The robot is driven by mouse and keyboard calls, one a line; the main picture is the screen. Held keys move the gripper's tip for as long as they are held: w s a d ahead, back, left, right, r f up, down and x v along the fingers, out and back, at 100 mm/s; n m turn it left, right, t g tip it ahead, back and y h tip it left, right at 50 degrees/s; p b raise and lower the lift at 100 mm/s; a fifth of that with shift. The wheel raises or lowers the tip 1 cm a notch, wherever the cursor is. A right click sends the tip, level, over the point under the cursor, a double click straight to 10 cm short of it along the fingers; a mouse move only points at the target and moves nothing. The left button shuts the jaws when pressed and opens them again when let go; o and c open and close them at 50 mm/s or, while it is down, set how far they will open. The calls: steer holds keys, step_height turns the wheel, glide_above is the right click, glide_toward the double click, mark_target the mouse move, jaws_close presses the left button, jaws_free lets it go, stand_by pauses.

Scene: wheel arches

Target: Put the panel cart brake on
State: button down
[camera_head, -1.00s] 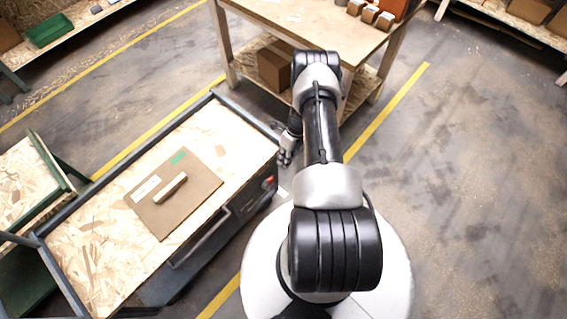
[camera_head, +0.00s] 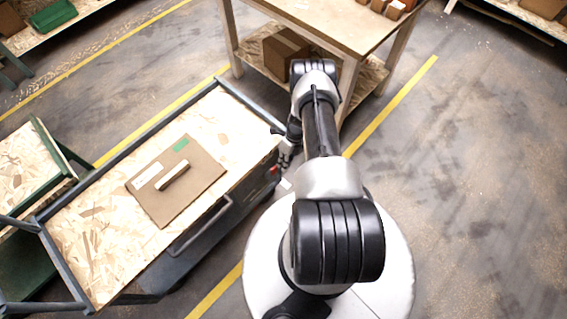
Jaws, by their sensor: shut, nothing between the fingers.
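The panel cart (camera_head: 92,268) stands at the left, with a chipboard top in a grey-blue metal frame. A small red part (camera_head: 274,170) shows on the cart's side near its far right corner; I cannot tell whether it is the brake or how it is set. My gripper (camera_head: 284,161) is shut and empty, pointing down beside that corner, close to the red part in the picture. Whether they touch is not clear. My arm hides part of the floor and the table behind it.
A brown board (camera_head: 200,190) with a light block (camera_head: 173,176) lies on the cart top. A wooden table (camera_head: 300,22) with a cardboard box (camera_head: 284,50) on its lower shelf stands close beyond my gripper. Another chipboard-topped cart (camera_head: 22,165) is at the far left. Floor at the right is clear.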

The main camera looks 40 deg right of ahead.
steer(key=shift+a+r, duration=0.1)
steer(key=shift+a+h+p, duration=0.2)
steer(key=shift+h+p, duration=0.1)
steer(key=shift+p, duration=0.05)
